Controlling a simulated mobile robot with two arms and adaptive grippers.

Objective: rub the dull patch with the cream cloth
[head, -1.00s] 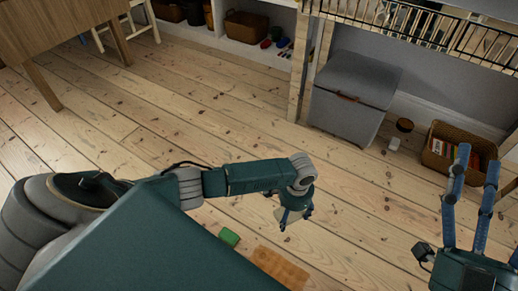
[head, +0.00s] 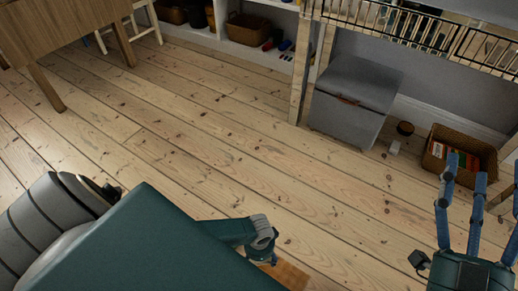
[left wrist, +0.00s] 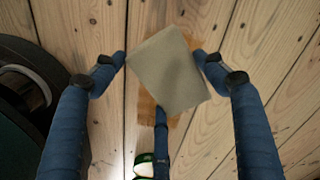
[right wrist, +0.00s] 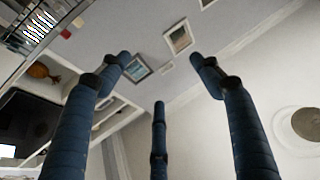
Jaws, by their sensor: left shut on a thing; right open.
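The cream cloth (left wrist: 170,72) is a flat, greyish-beige piece between the fingers of my left gripper (left wrist: 160,62), which is shut on it. Behind it on the floorboards lies the dull patch (left wrist: 146,108), orange-brown and partly covered by the cloth in the left wrist view. Whether the cloth touches the floor I cannot tell. In the head view the patch (head: 292,275) shows only at the bottom edge, beside my left gripper (head: 273,261), and the cloth is hidden. My right gripper (head: 467,185) is open and empty, raised at the right, fingers pointing up.
A green thing (left wrist: 146,163) lies near the patch, partly behind a finger. A grey storage box (head: 350,105) and a wicker basket (head: 483,155) stand along the wall. A wooden table (head: 65,30) is at the upper left. The middle floor is clear.

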